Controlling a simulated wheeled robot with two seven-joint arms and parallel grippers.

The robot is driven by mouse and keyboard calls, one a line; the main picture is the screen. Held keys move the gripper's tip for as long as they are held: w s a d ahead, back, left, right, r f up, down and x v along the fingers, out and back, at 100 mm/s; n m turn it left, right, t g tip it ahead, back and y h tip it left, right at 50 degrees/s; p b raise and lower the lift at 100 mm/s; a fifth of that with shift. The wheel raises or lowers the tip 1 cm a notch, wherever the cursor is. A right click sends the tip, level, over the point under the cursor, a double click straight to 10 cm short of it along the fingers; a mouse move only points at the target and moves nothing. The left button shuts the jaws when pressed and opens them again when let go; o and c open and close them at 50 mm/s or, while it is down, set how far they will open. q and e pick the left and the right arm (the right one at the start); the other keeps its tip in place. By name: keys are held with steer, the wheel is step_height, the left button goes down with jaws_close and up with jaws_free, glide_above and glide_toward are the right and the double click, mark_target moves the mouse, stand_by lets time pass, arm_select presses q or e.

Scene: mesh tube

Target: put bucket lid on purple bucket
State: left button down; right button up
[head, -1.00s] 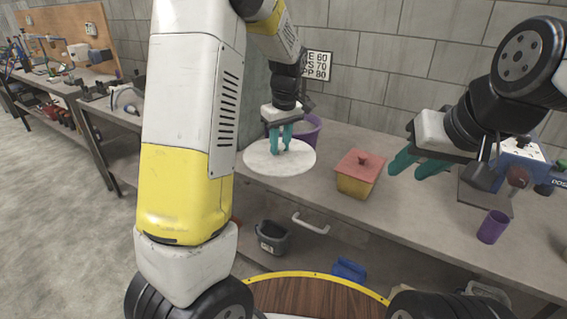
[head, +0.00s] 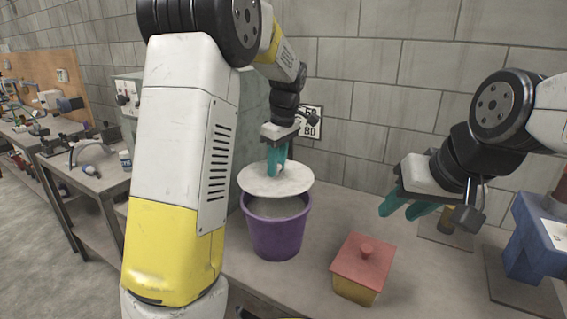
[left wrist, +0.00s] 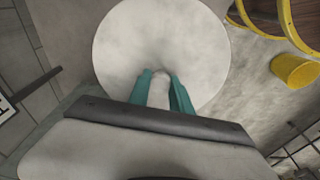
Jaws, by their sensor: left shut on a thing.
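The bucket lid (head: 258,181) is a round, pale grey disc. My left gripper (head: 276,168) is shut on its middle knob from above. In the head view the lid is over the purple bucket (head: 275,232), covering the back of its opening in the picture; part of the inside shows below the lid's front edge. I cannot tell whether lid and rim touch. In the left wrist view the lid (left wrist: 160,45) fills the top middle, with the teal fingers (left wrist: 162,95) on either side of its knob. My right gripper (head: 408,208) is open and empty, above the bench at the right.
A yellow box with a red lid (head: 363,262) stands on the bench right of the bucket. A blue machine (head: 535,245) is at the far right. A block wall with a sign (head: 312,122) is behind. The bench (head: 312,270) is bare between bucket and box.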

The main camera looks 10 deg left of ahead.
mark_target(278, 178)
arm_select(q)
steer(key=shift+f, duration=3)
steer(key=shift+f, duration=0.4)
steer(key=c, duration=0.6)
jaws_free()
steer(key=shift+r, duration=3.55)
steer(key=shift+s, duration=0.1)
